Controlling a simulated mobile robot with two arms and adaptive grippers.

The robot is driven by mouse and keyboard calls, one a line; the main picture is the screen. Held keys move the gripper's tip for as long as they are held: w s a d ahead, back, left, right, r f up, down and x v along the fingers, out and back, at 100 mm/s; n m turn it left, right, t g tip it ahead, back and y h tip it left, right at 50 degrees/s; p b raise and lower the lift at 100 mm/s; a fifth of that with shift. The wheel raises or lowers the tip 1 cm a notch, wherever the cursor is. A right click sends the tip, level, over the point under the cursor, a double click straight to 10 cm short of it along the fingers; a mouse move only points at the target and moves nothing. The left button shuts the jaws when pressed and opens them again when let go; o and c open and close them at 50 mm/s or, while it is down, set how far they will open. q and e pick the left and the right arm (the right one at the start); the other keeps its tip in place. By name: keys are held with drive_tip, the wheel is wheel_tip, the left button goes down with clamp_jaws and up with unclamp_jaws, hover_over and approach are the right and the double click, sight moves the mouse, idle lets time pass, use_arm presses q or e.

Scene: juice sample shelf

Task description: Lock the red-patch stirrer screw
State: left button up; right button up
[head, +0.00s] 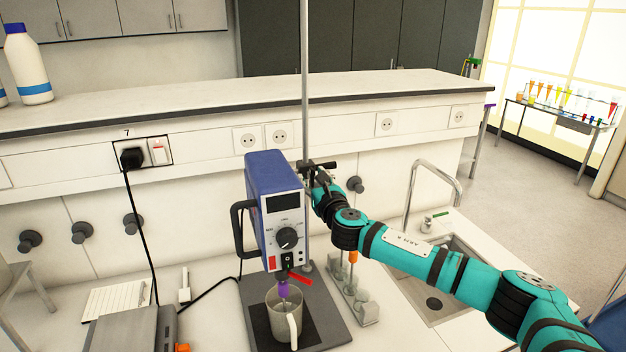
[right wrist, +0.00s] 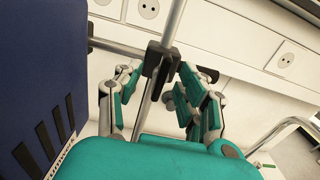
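The stirrer (head: 272,205) is a blue box with a light front panel, a dial and a small red patch (head: 271,262) low on the panel. It hangs on a tall metal rod (head: 305,80) by a dark clamp (right wrist: 160,62). A metal shaft passes through the clamp. My right gripper (head: 318,180) is at the clamp, right of the stirrer. In the right wrist view the right gripper (right wrist: 160,72) has its fingers apart on either side of the clamp and rod, with visible gaps. My left gripper is not in view.
A beaker (head: 283,318) stands on the stand's dark base (head: 325,318) under the stirrer. A red lever (head: 300,279) shows above the base. A rack of grey items (head: 355,300), a sink (head: 440,285) and its tap (head: 432,175) are to the right. A raised shelf (head: 210,112) runs behind.

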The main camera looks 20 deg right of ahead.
clamp_jaws()
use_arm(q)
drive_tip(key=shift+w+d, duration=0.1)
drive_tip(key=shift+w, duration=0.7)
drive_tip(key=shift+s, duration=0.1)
use_arm(e)
drive_tip(key=shift+m, duration=0.3)
drive_tip(key=m, duration=0.2)
drive_tip(key=shift+f+m, duration=0.1)
drive_tip(key=shift+m, duration=0.3)
drive_tip(key=m, duration=0.5)
drive_tip(key=shift+a+b, duration=0.1)
drive_tip(key=shift+b, duration=0.3)
drive_tip(key=m, duration=0.5)
drive_tip(key=shift+b, duration=0.3)
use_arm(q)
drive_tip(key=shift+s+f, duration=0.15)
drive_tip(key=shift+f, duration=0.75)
use_arm(e)
drive_tip(key=shift+m, duration=2.3)
